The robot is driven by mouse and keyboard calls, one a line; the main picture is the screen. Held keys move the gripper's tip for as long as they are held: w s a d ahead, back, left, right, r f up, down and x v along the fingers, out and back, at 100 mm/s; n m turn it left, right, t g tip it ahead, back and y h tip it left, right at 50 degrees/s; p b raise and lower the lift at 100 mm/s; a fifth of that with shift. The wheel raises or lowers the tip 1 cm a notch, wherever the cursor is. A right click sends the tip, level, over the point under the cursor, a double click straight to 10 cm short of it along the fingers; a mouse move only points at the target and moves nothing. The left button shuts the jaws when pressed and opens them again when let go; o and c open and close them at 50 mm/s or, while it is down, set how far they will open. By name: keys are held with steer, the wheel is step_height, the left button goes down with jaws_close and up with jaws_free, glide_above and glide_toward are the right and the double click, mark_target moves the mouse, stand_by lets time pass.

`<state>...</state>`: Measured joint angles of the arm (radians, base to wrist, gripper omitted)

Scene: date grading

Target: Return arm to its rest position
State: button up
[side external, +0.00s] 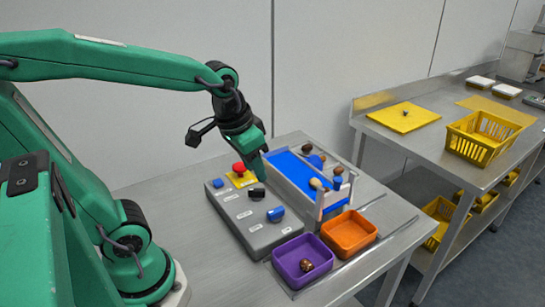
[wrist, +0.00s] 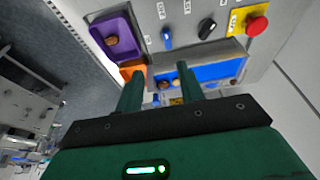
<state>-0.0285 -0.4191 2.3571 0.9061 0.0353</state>
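My green arm reaches over the grey control box (side external: 265,236), with my gripper (side external: 260,172) pointing down above its far part, near the blue belt (side external: 291,171). In the wrist view my gripper (wrist: 158,78) has its two green fingers apart, with nothing held between them. Several brown and pale dates (side external: 316,184) sit at the belt's right side and end; some also show beyond the fingertips in the wrist view (wrist: 177,83). A dark brown date (side external: 306,265) lies in the purple bin (side external: 287,276). The orange bin (side external: 349,226) looks empty.
The control box carries a red button (side external: 238,168) on a yellow plate, a black knob (side external: 257,193) and blue switches (side external: 275,214). A second steel table (side external: 432,152) at right holds a yellow mat (side external: 404,117) and yellow basket (side external: 481,137). A wall stands behind.

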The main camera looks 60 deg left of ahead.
steer(key=shift+s+d+r+t, duration=0.15)
steer(key=shift+s+r+t, duration=0.25)
steer(key=shift+s, duration=0.45)
steer(key=shift+s+d+r+t, duration=0.1)
steer(key=shift+s+r+t, duration=0.3)
steer(key=shift+s, duration=0.45)
steer(key=shift+s+d+r+t, duration=0.15)
steer(key=shift+s+r+t, duration=0.2)
steer(key=shift+s, duration=0.5)
